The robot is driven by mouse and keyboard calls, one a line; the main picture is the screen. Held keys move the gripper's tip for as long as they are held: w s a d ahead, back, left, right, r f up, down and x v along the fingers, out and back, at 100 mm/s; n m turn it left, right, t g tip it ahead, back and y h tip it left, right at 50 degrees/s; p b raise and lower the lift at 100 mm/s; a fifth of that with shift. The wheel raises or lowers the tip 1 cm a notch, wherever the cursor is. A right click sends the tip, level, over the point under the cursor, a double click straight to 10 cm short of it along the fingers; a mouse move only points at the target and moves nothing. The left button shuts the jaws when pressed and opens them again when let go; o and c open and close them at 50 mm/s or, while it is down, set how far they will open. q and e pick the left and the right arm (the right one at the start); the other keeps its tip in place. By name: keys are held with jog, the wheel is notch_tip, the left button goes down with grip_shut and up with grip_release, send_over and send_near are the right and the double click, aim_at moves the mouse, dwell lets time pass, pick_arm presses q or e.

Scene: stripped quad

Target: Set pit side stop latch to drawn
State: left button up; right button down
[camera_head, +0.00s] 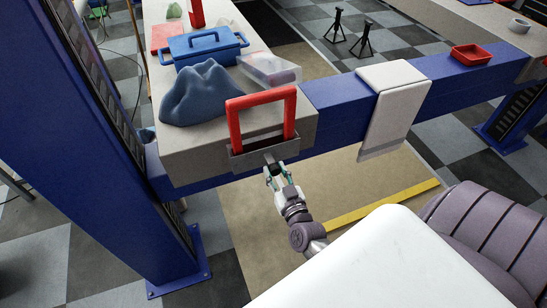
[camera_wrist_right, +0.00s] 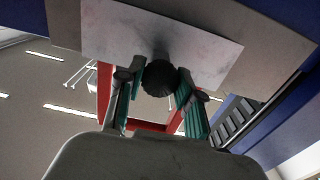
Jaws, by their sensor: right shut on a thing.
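The stop latch is on a grey metal plate (camera_head: 250,153) on the front edge of the grey platform, below an upright red frame handle (camera_head: 234,122). A dark round knob (camera_head: 270,157) sticks out from the plate. My right gripper (camera_head: 273,171) is shut on this knob from the front. In the right wrist view the knob (camera_wrist_right: 160,78) lies between the two green-padded fingers (camera_wrist_right: 157,98), with the plate (camera_wrist_right: 200,45) behind it. How far the knob stands out is hard to tell. My left gripper is not in view.
A blue-grey lumpy mass (camera_head: 203,95), a blue toolbox (camera_head: 204,45) and a clear box (camera_head: 268,69) stand on the platform. A blue beam (camera_head: 340,105) carries a white cloth (camera_head: 401,95) and a red tray (camera_head: 470,54). A blue post (camera_head: 105,150) rises at left.

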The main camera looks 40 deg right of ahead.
jog(key=c, duration=1.1)
grip_release()
jog(key=shift+s+f, duration=0.1)
jog(key=shift+f, duration=0.05)
jog(key=o, duration=0.4)
jog(key=v, duration=1.2)
jog(key=shift+s, duration=0.15)
